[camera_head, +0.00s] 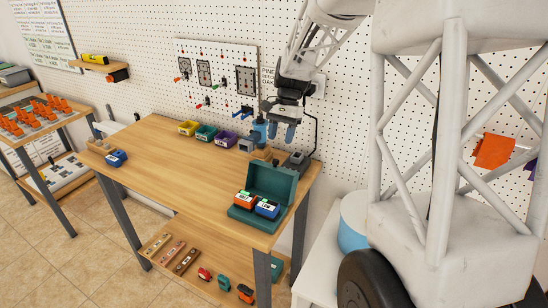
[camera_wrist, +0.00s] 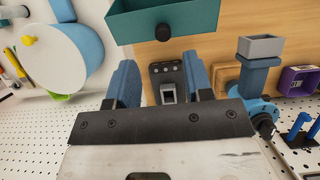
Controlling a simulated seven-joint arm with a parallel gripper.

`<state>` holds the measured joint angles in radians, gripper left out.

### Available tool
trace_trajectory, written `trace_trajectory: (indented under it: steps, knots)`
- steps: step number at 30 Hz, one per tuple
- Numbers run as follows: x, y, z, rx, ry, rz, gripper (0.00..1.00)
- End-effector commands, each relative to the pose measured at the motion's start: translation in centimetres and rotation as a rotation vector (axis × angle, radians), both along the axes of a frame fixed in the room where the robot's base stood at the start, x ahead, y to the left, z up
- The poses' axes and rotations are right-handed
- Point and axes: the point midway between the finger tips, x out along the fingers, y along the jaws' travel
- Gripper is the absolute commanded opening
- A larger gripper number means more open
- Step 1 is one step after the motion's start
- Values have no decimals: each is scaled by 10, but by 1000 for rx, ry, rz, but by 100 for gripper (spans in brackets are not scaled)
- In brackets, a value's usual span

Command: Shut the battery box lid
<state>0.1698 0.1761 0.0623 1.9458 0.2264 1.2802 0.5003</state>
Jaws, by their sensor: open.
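The teal battery box (camera_head: 239,214) stands at the table's front right corner. Its lid (camera_head: 272,180) is open and stands up at the back. A red battery (camera_head: 245,199) and a blue battery (camera_head: 267,208) sit in the box. My gripper (camera_head: 275,132) is open and empty, above the table's back edge, behind the lid and apart from it. In the wrist view, the blue fingers of my gripper (camera_wrist: 162,85) are spread. A teal part of the box (camera_wrist: 178,20) with a black knob (camera_wrist: 163,32) shows beyond them; its inside is out of view.
A dark device (camera_head: 298,160) stands behind the lid; it appears between my fingers in the wrist view (camera_wrist: 167,80). Yellow (camera_head: 189,127), teal (camera_head: 205,132) and purple (camera_head: 227,139) bins line the table's back. A blue battery (camera_head: 116,158) lies at left. The table's middle is clear.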

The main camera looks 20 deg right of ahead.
Motion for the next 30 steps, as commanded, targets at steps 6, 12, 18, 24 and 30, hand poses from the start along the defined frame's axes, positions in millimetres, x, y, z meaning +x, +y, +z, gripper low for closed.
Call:
trace_trajectory:
  steps: [6,12,18,24,30]
  knots:
    - [7,-3,-5,5,14,-15,47]
    - [7,-3,-5,4,13,-15,47]
    - [6,-2,-7,4,13,-13,47]
    - [3,1,-18,4,14,-13,47]
    - [-3,7,-38,4,15,-13,47]
